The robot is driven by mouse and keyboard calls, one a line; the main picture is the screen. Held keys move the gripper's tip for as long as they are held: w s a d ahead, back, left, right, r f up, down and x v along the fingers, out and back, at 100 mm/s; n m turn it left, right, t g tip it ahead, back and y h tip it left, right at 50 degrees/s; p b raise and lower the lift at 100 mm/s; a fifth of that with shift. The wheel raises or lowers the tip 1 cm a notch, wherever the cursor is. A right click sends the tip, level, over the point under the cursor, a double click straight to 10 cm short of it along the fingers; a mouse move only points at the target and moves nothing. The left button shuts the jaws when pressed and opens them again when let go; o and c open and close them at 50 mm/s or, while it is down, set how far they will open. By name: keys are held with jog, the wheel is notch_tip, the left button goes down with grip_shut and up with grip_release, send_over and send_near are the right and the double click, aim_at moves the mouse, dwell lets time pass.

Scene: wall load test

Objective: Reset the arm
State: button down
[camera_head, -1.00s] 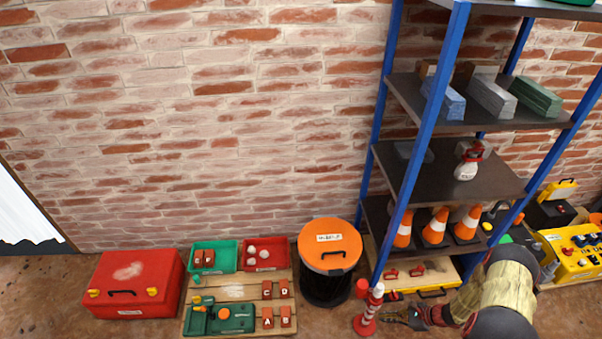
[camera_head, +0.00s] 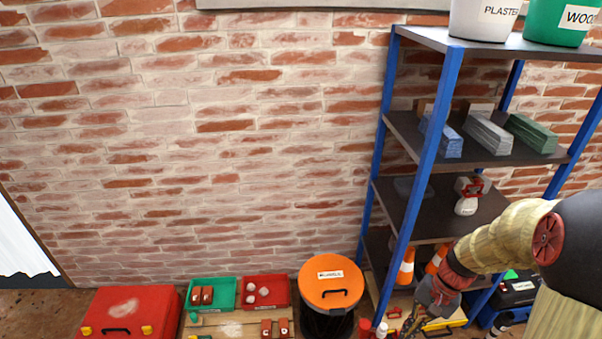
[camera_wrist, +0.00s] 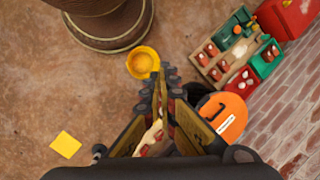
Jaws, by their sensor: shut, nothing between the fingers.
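My arm reaches in from the right in the head view, in front of the blue-framed shelf. My gripper (camera_head: 421,322) points down near the picture's bottom edge, beside the shelf's front post. In the wrist view my gripper (camera_wrist: 163,82) shows its fingers together with nothing held. It is above the brown floor, close beside the orange-lidded bin (camera_wrist: 222,118) in the picture. The bin also shows in the head view (camera_head: 330,282). A yellow round thing (camera_wrist: 143,62) shows just beyond the fingertips; how far below them it is, I cannot tell.
The shelf (camera_head: 428,150) holds wrapped blocks, a spray bottle (camera_head: 467,195) and orange cones; buckets (camera_head: 557,22) stand on top. A red toolbox (camera_head: 126,312) and a green tray (camera_head: 210,293) are at left. A yellow square (camera_wrist: 66,145) lies on otherwise open floor.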

jog(key=s+a+r+n+t+h, duration=0.1)
jog(key=s+a+r+n+t, duration=0.1)
jog(key=r, duration=0.6)
jog(key=s+a+r+n+t+h, duration=0.1)
jog(key=s+a+r+n+t, duration=0.1)
jog(key=s+r, duration=0.3)
jog(key=s+a+r+n+t+h, duration=0.1)
jog(key=s+a+r+n+t, duration=0.2)
jog(key=r, duration=0.9)
jog(key=shift+s+a+r+h+p, duration=0.3)
jog(key=shift+s+a+p, duration=0.2)
jog(key=shift+a, duration=0.35)
jog(key=c, duration=2.5)
grip_release()
